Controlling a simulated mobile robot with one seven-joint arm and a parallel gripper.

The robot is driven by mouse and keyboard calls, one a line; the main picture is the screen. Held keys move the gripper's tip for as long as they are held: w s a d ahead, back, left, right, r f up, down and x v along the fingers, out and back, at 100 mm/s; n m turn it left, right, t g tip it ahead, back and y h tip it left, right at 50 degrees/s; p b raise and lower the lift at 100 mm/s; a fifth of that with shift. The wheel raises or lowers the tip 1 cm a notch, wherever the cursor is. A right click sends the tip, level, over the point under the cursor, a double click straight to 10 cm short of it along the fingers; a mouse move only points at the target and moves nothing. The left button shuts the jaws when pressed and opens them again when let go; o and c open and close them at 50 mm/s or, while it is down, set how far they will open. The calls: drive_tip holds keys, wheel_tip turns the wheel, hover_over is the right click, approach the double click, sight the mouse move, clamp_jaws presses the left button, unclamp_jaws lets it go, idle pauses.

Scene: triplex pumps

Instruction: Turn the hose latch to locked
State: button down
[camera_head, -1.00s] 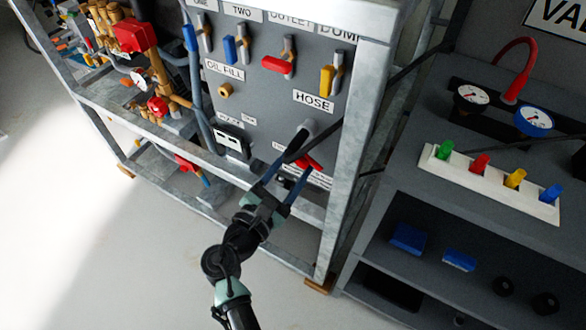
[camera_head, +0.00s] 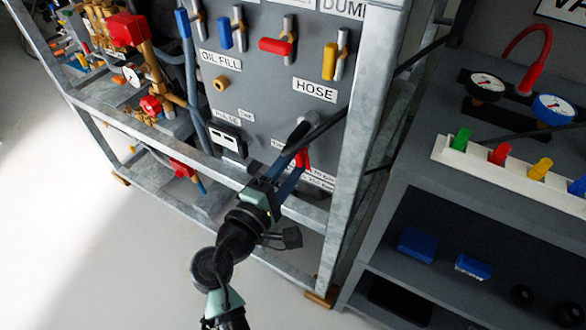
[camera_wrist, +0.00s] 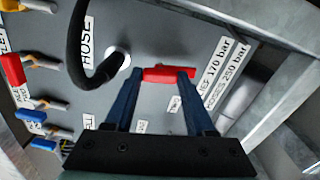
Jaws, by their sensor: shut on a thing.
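The red hose latch (camera_head: 304,157) is on the grey panel below the HOSE label (camera_head: 314,90), beside the black hose end (camera_head: 300,130). My gripper (camera_head: 294,162) is at the latch, with its blue fingers against it. In the wrist view, the red latch (camera_wrist: 165,73) lies between the two fingertips of my gripper (camera_wrist: 160,74), which are shut on it. The latch stands nearly upright in the head view. The fingers cover part of it. The black hose (camera_wrist: 82,50) curves into a pale round fitting (camera_wrist: 118,60) left of the latch in the wrist view.
A galvanized frame post (camera_head: 355,180) stands close right of the latch, and a rail (camera_head: 190,150) crosses in front below. Coloured valve handles, such as a yellow one (camera_head: 329,62), are above. A dark shelf unit (camera_head: 440,190) is at the right.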

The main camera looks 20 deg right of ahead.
drive_tip(key=shift+f+m+b, duration=0.1)
drive_tip(key=shift+m+b, duration=0.45)
drive_tip(key=shift+m, duration=0.45)
drive_tip(key=shift+c, duration=1.2)
unclamp_jaws()
drive_tip(key=shift+a, duration=0.1)
drive_tip(key=p+v, duration=0.2)
drive_tip(key=v, duration=1.1)
drive_tip(key=shift+p, duration=0.35)
